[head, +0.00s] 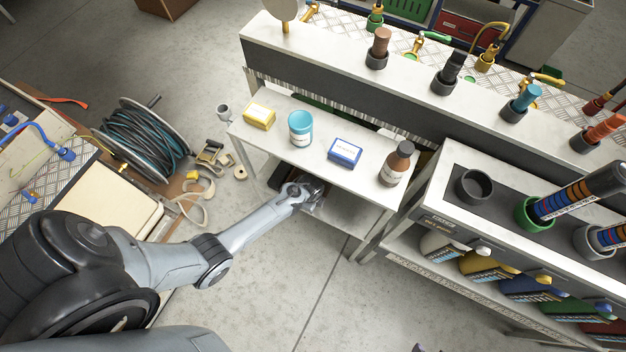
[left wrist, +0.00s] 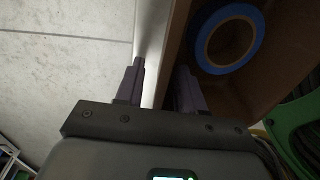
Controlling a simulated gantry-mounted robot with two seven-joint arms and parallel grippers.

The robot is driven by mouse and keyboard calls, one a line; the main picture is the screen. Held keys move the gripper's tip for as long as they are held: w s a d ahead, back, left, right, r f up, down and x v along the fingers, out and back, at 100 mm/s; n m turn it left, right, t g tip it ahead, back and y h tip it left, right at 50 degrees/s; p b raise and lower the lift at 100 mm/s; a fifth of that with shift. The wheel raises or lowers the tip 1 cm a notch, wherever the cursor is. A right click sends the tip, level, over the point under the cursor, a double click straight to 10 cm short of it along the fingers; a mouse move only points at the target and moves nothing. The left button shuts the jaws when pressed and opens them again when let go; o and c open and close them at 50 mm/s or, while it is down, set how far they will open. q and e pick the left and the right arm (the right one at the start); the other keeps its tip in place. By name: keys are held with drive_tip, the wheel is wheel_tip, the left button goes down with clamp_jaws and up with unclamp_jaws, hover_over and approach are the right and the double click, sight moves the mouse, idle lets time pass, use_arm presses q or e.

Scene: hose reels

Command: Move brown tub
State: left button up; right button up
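The brown tub (left wrist: 265,95) shows in the left wrist view as an open brown container with a blue tape roll (left wrist: 228,38) inside. My left gripper (left wrist: 160,80) straddles the tub's near wall, one finger outside and one inside in shadow. The fingers stand apart, and I see no clear contact with the wall. In the head view my left gripper (head: 312,200) reaches under the small table's top, at its lower shelf. I cannot make out the tub clearly there. My right gripper is not in view.
A green object (left wrist: 300,130) shows beside the tub. A hose reel (head: 143,138) stands left. The floor in front is clear.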

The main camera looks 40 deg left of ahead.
use_arm(q)
wheel_tip(320, 180, up, 7)
drive_tip(key=p, duration=0.3)
drive_tip(key=shift+s+r, duration=0.15)
drive_tip(key=shift+s, duration=0.25)
drive_tip(key=shift+d, duration=0.1)
